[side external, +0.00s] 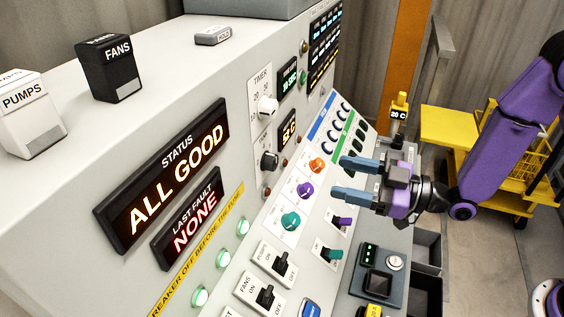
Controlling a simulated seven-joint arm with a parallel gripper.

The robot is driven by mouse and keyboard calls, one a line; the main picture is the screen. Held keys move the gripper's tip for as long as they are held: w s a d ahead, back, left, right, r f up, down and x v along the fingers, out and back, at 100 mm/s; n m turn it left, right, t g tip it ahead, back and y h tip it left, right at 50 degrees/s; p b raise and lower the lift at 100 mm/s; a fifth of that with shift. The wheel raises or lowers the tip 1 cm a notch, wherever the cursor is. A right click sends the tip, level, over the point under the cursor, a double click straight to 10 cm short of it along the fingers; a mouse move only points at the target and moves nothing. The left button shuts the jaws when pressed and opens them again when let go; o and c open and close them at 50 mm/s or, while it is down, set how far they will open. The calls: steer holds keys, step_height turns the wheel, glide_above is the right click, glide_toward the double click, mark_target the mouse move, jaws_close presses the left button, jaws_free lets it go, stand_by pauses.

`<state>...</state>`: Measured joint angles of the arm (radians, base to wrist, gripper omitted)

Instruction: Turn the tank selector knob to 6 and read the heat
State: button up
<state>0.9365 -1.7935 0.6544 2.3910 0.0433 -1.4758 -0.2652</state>
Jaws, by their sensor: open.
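My gripper (343,177) is open and empty. Its two blue fingers point left toward the sloped panel, to the right of the orange and purple knobs and apart from them in the picture. A black knob (269,160) sits on the upright face below the white timer knob (267,108). Its label is too small to read, so I cannot tell surely that it is the tank selector or where it points. A small amber display (288,138) beside it shows characters like "5C", not clear.
An orange knob (317,165), a purple knob (305,190) and a teal knob (291,221) stand on the sloped panel, with toggle switches below. The status display (168,178) reads ALL GOOD. A yellow cart (450,127) stands behind my arm.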

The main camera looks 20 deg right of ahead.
mark_target(276, 162)
steer(key=x, duration=1.3)
steer(key=shift+w+a, duration=0.2)
steer(key=c, duration=1)
